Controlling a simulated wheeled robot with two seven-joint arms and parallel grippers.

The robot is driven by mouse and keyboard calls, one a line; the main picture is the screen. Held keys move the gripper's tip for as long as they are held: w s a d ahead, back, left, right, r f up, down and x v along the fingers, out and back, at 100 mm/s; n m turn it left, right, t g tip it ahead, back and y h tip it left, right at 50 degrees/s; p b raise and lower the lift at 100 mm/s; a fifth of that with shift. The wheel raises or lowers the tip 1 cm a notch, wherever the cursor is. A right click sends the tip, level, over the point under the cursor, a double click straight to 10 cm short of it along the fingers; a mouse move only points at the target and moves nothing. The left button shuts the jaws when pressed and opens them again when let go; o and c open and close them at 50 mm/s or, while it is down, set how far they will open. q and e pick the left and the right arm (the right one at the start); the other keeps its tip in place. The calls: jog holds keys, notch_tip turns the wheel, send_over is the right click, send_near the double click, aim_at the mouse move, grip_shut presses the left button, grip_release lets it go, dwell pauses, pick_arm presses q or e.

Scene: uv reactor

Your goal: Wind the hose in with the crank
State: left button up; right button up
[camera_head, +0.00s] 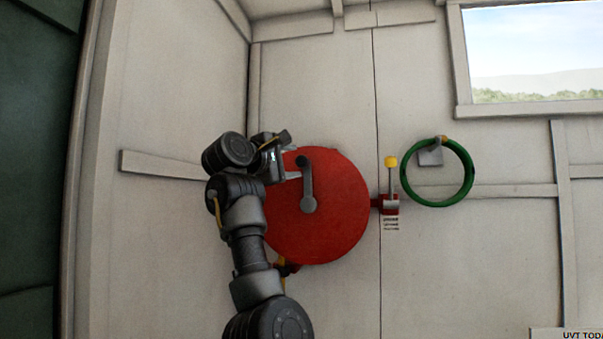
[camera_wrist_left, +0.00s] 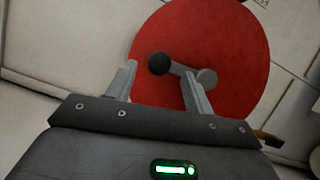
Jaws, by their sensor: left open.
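The red hose reel disc (camera_head: 335,225) is mounted on the white wall, and it fills the top of the left wrist view (camera_wrist_left: 225,50). A grey crank (camera_head: 308,190) sits on its face, with the hub low and the arm pointing up to a dark knob (camera_head: 303,161). In the left wrist view the crank knob (camera_wrist_left: 159,63) lies ahead of and between the finger directions. My left gripper (camera_head: 292,158) is at the disc's upper left, beside the knob. Its fingers (camera_wrist_left: 158,85) are apart with nothing between them. My right gripper is not in view.
A lever with a yellow knob (camera_head: 391,163) stands on a red fitting right of the disc. A green hose coil (camera_head: 437,204) hangs farther right. A window (camera_head: 530,55) is at the upper right. A yellow and red part (camera_head: 284,268) shows below the disc, partly behind my arm.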

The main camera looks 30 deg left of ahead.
pick_arm(q)
jog(key=s, duration=0.3)
jog(key=shift+s+a+f+b, duration=0.1)
jog(key=shift+a+b, duration=0.1)
jog(key=shift+b, duration=0.2)
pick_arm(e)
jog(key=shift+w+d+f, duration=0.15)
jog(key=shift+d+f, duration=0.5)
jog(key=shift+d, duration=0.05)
pick_arm(q)
jog(key=shift+f, duration=0.1)
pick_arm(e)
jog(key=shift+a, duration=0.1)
